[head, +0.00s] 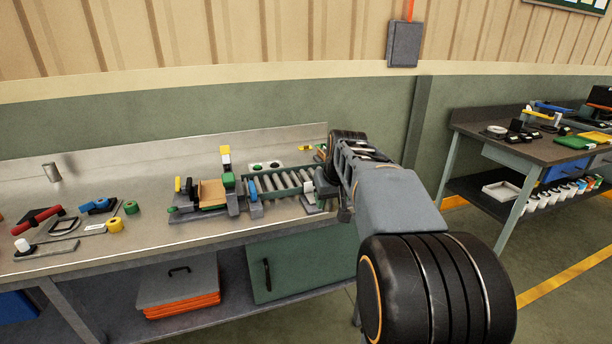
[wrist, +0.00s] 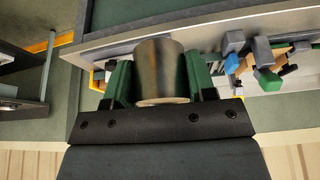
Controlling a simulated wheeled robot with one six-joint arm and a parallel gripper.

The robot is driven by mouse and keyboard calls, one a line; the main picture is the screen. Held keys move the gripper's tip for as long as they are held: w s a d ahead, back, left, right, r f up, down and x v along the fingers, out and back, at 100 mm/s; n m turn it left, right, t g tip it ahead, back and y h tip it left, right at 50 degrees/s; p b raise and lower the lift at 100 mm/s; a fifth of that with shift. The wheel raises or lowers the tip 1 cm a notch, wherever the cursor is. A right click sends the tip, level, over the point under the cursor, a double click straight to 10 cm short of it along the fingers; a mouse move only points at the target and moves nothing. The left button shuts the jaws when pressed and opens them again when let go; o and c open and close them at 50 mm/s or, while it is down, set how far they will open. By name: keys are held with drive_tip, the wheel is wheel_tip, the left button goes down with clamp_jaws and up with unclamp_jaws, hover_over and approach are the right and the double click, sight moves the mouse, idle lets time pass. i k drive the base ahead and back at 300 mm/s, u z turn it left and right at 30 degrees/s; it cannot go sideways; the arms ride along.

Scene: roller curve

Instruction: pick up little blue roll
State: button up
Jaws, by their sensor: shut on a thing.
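In the wrist view, my gripper (wrist: 159,68) has its two green fingers on either side of a grey-brown shiny cylinder (wrist: 160,80) and is shut on it. The cylinder looks metallic, not blue. In the head view my arm reaches over the right end of the steel bench, and its links hide the gripper and the cylinder. A small blue piece (head: 98,206) lies at the left of the bench, well apart from my arm; I cannot tell whether it is a roll.
A roller conveyor (head: 283,181) with a wooden block (head: 212,192) at its left end stands on the bench (head: 150,238). A green roll (head: 131,207) and a yellow roll (head: 116,225) lie at left. A second, dark table (head: 520,150) with several items stands at right.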

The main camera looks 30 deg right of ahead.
sight(102, 203)
drive_tip(key=i, duration=0.9)
